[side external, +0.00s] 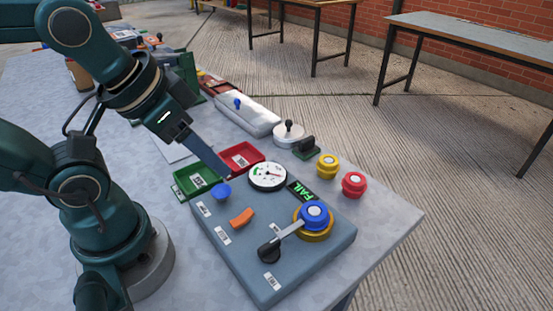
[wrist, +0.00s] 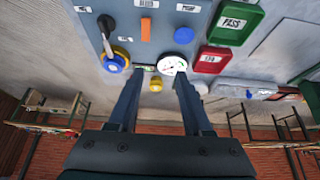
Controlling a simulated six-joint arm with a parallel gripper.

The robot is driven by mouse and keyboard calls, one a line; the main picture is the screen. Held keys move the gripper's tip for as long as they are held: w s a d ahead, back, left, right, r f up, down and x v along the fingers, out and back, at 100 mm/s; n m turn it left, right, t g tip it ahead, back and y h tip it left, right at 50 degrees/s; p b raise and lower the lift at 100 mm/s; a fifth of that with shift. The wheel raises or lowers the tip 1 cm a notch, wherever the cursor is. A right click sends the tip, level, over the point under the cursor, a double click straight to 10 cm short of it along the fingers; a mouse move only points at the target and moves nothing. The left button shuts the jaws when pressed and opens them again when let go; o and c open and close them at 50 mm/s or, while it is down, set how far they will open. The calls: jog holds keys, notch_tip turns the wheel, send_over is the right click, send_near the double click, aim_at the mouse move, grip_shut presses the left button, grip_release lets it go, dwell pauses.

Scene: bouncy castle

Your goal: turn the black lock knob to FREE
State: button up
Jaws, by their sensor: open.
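The black knob (side external: 268,250) sits at the front corner of a grey-blue panel box (side external: 258,272). A silver bar runs from it to a blue cap (side external: 315,213) on a brass ring. The knob also shows at the top left of the wrist view (wrist: 105,22). The lettering on the labels near it is too small to read. My gripper (side external: 229,177) is open and empty, above the far edge of the panel near the dial and red tray, well away from the knob. In the wrist view its fingertips (wrist: 157,78) stand apart below the panel.
The panel also carries an orange handle (side external: 242,218), a blue button (side external: 221,192), a round dial (side external: 267,176) and a green FAIL display (side external: 301,191). Green (side external: 195,180) and red (side external: 241,158) trays stand behind. Yellow (side external: 327,166) and red (side external: 354,184) knobs stand at the right.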

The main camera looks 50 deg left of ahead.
jog(key=shift+c, duration=0.5)
